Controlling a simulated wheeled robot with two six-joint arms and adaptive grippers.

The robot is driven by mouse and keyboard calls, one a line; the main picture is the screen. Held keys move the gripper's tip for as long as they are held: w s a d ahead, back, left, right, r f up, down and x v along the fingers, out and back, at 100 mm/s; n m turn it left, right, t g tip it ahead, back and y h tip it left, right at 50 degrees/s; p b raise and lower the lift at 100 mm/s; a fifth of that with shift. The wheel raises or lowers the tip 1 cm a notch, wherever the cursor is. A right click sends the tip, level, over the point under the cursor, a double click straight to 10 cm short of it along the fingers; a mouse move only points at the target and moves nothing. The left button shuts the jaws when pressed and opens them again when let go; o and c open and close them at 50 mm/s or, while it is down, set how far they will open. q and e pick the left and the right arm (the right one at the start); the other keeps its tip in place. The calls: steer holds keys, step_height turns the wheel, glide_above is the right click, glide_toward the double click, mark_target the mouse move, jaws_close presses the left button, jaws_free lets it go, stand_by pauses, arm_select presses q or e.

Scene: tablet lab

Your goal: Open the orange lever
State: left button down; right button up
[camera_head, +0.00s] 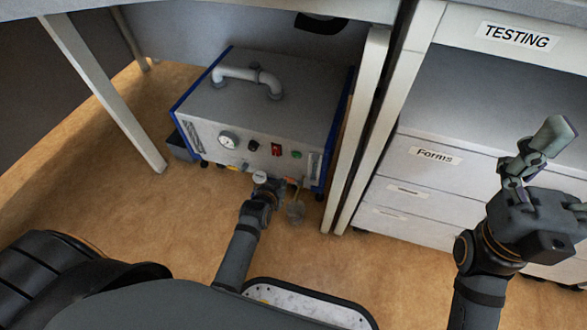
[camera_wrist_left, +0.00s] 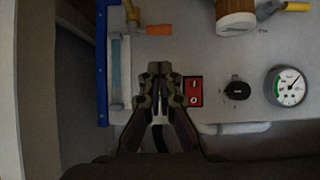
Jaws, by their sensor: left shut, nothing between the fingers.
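The orange lever (camera_wrist_left: 159,30) shows in the left wrist view as a short orange handle on the machine's panel, just beyond my left fingertips. In the head view the lever is small and hard to make out near my left gripper (camera_head: 280,184). In the left wrist view my left gripper (camera_wrist_left: 160,70) is shut and empty, with its fingertips in front of the panel between the lever and a red switch (camera_wrist_left: 195,91). A gap shows between fingertips and lever in that picture. My right gripper (camera_head: 556,165) is raised at the right, partly cut off by the frame edge.
The grey machine (camera_head: 245,100) with a pipe handle stands on the floor under a table. Its panel carries a gauge (camera_head: 228,140) and knobs. A table leg (camera_head: 105,95) stands left, a drawer cabinet (camera_head: 425,185) right.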

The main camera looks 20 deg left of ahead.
mark_target(293, 181)
arm_select(q)
steer(key=shift+s+r, duration=0.1)
steer(key=shift+s, duration=0.05)
steer(key=b+x, duration=0.6)
steer(key=x, duration=0.4)
steer(key=shift+b, duration=0.4)
